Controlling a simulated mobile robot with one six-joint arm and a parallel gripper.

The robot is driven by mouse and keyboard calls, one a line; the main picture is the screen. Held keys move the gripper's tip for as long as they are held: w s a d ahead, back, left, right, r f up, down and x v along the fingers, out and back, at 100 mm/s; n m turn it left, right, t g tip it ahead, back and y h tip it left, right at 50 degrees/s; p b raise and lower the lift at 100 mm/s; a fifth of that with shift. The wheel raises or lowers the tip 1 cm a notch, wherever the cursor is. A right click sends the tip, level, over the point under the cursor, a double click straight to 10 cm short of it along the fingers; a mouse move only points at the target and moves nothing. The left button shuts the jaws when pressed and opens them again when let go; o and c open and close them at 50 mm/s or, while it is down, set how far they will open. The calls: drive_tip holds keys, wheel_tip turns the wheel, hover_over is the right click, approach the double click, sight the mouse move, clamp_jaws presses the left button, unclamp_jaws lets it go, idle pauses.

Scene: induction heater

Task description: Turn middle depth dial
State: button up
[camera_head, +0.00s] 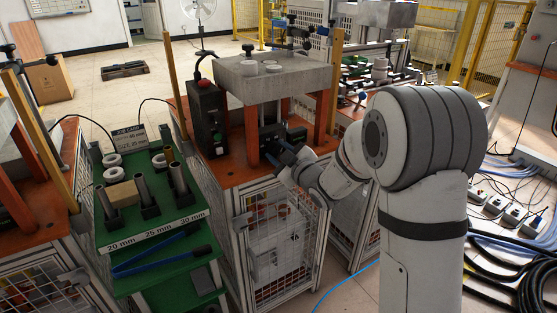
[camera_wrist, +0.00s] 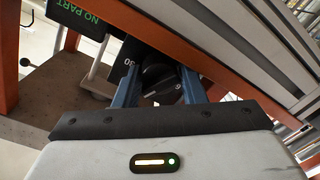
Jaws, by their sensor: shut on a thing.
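The depth dial (camera_wrist: 160,80) is a round black knob on a dark panel under the press block, seen in the wrist view. A white "30" mark shows on the panel just left of it. My gripper (camera_wrist: 160,92) has its two blue fingers on either side of the dial and is shut on it. In the head view my gripper (camera_head: 282,160) reaches in under the grey block, at the dark dial box (camera_head: 270,134). The dial itself is too small and covered there to make out its setting.
A black control box with a red button (camera_head: 206,110) stands left of the press. Orange legs (camera_head: 252,137) flank the dial. The "NO PART" display (camera_wrist: 80,17) is close at upper left in the wrist view. A green cart (camera_head: 150,225) holds tubes at left.

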drive_tip(key=shift+r, duration=0.15)
drive_tip(key=o, duration=1)
drive_tip(key=shift+c, duration=0.2)
drive_tip(key=shift+p, duration=0.35)
